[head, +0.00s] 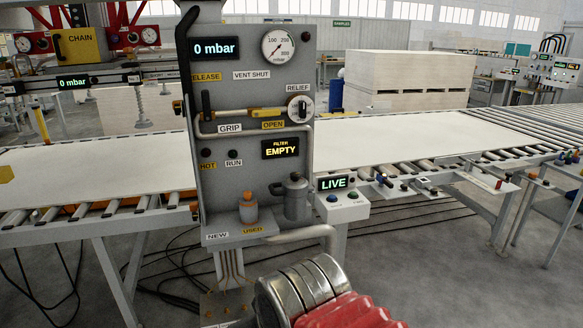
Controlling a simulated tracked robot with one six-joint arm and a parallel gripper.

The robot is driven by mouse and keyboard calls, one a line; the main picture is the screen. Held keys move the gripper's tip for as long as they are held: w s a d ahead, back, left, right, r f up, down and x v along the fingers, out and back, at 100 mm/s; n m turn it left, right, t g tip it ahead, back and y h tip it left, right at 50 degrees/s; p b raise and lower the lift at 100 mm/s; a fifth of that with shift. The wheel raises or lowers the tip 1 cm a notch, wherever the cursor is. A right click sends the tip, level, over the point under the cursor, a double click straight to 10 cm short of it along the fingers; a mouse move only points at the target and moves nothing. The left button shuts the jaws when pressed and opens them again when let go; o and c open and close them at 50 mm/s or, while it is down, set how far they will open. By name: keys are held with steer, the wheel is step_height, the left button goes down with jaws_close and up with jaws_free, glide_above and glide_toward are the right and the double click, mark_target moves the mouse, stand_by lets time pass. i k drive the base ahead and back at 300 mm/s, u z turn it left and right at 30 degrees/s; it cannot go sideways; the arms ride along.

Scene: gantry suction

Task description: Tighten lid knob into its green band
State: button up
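A ribbed metal part with red bellows, apparently my arm, fills the bottom centre, in front of and below the shelf. My gripper's fingers are not in view.
An orange-and-grey bottle (248,209) stands left of the canister, by the NEW and USED labels. A LIVE box (338,198) with buttons sits right. A bent pipe (305,234) runs below the shelf. Roller conveyors with white sheets (430,137) extend both sides.

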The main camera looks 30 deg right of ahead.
mark_target(294, 176)
steer(key=i, duration=0.85)
steer(key=u, duration=0.05)
